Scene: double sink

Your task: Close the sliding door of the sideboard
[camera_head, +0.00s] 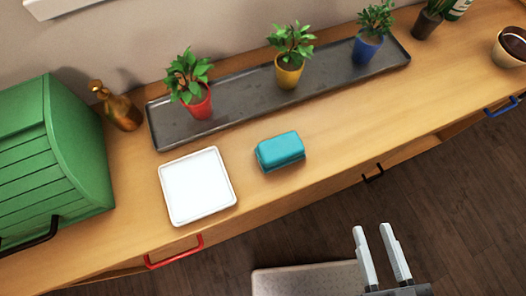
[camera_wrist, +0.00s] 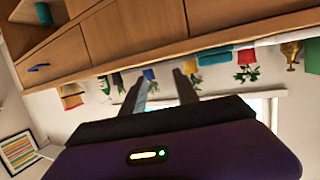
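The sideboard (camera_head: 330,185) is a long wooden unit running diagonally across the head view; its front also shows upside down in the wrist view (camera_wrist: 140,30). Its front has a red handle (camera_head: 174,252), a black handle (camera_head: 373,173) and a blue handle (camera_head: 500,107). The blue handle (camera_wrist: 39,67) also shows in the wrist view, beside an open compartment (camera_wrist: 25,38) holding a teal object (camera_wrist: 43,14). I cannot tell which panel slides. My gripper (camera_head: 372,229) is open and empty, in front of the sideboard and apart from it; its fingers also show in the wrist view (camera_wrist: 159,79).
On top stand a green bread box (camera_head: 75,140), a brass bottle (camera_head: 120,108), a white plate (camera_head: 197,186), a teal butter dish (camera_head: 280,151), a dark tray (camera_head: 235,100) with potted plants, and a bowl (camera_head: 508,48).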

